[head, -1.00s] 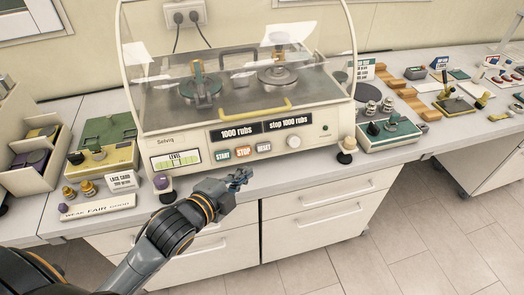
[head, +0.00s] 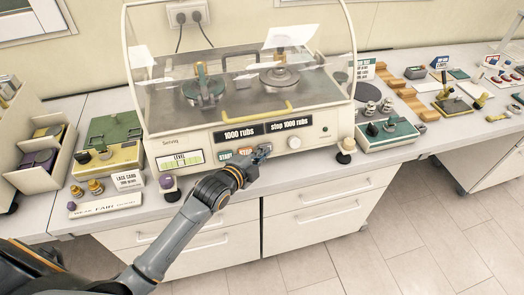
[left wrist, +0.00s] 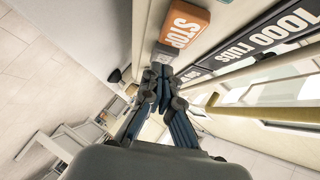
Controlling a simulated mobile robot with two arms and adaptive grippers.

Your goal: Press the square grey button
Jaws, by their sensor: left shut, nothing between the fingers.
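The test machine (head: 208,136) stands on the counter with a row of buttons on its front panel. In the head view my left gripper (head: 263,152) is shut and empty, with its tips at the right end of that row. They cover most of the grey button there, labelled RESET in the earlier frame. In the left wrist view the closed fingertips (left wrist: 161,74) are right at a small grey button (left wrist: 164,54) beside the orange STOP button (left wrist: 184,26). I cannot tell whether they touch it or whether it is pressed in. My right gripper is out of view.
The START button (head: 225,156) is left of STOP on the panel. The counter carries several small devices on both sides.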

